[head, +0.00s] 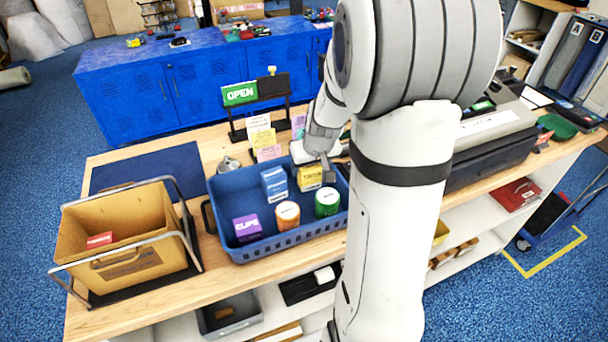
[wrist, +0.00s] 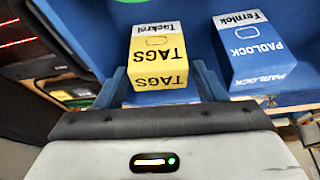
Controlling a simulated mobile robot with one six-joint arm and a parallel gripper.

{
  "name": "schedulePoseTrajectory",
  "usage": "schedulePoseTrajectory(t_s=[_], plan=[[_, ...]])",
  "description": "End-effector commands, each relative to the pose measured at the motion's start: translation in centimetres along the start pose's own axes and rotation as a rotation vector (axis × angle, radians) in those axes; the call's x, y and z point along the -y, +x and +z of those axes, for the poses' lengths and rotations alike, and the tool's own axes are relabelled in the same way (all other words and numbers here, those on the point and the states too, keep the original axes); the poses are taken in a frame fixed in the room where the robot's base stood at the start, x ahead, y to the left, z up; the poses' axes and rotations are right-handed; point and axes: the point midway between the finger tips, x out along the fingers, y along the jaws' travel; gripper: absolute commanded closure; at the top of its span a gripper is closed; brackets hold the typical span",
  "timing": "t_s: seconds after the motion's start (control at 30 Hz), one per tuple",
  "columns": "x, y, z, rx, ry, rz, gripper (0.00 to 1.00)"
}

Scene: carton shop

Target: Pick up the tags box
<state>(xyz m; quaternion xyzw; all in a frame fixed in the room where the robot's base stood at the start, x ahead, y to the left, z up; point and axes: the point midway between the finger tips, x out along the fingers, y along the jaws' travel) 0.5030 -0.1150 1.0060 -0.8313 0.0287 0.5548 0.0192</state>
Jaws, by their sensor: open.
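The tags box is a yellow carton with a white top band (head: 310,177). It stands in the blue tray (head: 285,243), towards its back right. In the wrist view the tags box (wrist: 160,58) shows its printed faces, with "TAGS" upside down. My gripper (wrist: 163,88) is open, with one blue-grey finger on each side of the lower part of the box. I cannot tell whether the fingers touch it. In the head view my gripper (head: 327,172) is over the tray at the right of the box, partly hidden by my arm.
A blue padlock box (wrist: 247,50) stands close beside the tags box. The tray also holds a purple clips box (head: 247,228), an orange-labelled can (head: 287,215) and a green can (head: 327,203). A cardboard bin (head: 125,240) stands left of the tray. A sign stand (head: 262,118) is behind it.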

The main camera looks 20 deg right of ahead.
Motion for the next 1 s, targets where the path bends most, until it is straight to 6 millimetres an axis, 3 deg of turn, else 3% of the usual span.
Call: schedulePoseTrajectory(t_s=[0.23,0.53,0.93,1.0], plan=[[-0.1,2.8,0.0,0.003,0.0,-0.001,0.36],[-0.1,3.0,0.0,0.0,0.001,0.001,0.37],[-0.2,3.0,0.0,0.0,0.001,0.001,0.7],[-0.2,3.0,0.0,0.0,0.001,0.001,0.71]])
